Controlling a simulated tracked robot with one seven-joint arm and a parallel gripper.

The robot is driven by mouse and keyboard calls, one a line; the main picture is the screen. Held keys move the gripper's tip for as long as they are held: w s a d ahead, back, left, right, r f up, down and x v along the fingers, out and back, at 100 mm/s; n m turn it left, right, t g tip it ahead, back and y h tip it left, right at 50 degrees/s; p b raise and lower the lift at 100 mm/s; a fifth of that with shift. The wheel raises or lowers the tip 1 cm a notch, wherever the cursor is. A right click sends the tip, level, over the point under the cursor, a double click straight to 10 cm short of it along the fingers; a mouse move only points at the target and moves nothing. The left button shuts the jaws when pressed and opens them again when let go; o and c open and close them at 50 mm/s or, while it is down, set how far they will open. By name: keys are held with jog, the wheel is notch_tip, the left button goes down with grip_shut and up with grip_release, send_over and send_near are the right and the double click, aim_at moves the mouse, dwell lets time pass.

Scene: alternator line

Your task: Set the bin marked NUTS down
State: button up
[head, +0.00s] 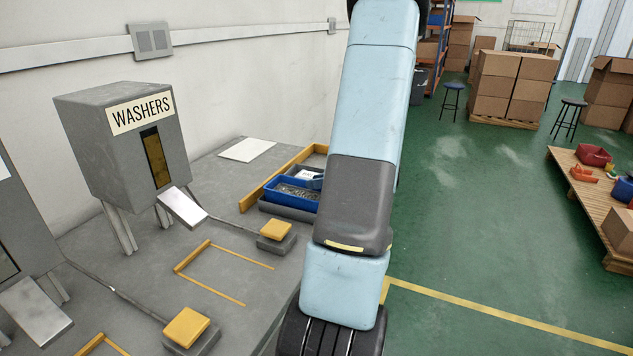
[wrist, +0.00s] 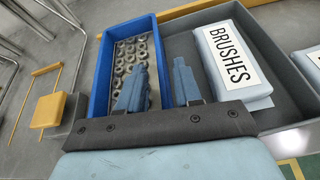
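A blue bin (wrist: 103,72) holding several small metal rings or nuts (wrist: 130,65) shows in the wrist view, left of centre. Its marking is not visible. It also shows in the head view (head: 291,193), at a grey tray (head: 288,211) on the bench. My gripper (wrist: 158,75) has its two fingers apart in the wrist view, one over the bin's inside and one outside its right wall. The wall lies between them with a gap visible. I cannot tell whether the bin's bottom rests fully on the tray.
A packet marked BRUSHES (wrist: 230,68) lies in the tray, right of the bin. Yellow fence strips (head: 262,190) edge the tray's place. The WASHERS dispenser (head: 125,145), a yellow button (head: 275,229) and a yellow outlined bench spot (head: 225,272) stand left.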

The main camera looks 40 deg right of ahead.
jog(key=v, duration=1)
jog(key=w+a+r+n+g, duration=0.1)
jog(key=a+n, duration=0.1)
jog(key=a, duration=0.1)
jog(key=w+a+r+n+g+y, duration=0.1)
jog(key=a+r+n, duration=0.1)
jog(key=a, duration=0.2)
jog(key=w+a+r+n+g+y, duration=0.1)
jog(key=a+n, duration=0.1)
jog(key=a, duration=0.2)
jog(key=shift+w+r+g, duration=0.25)
jog(key=shift+r+g, duration=0.15)
jog(key=a+r+n+g, duration=0.4)
jog(key=a+n, duration=0.5)
jog(key=a, duration=0.4)
jog(key=s+a+r+n+h, duration=0.7)
jog(key=s+a+n, duration=0.4)
jog(key=n, duration=0.6)
jog(key=shift+a+r+n+t, duration=0.3)
jog(key=shift+a+r+t, duration=0.1)
jog(key=shift+a+r, duration=0.45)
jog(key=shift+a, duration=0.1)
jog(key=shift+s, duration=0.2)
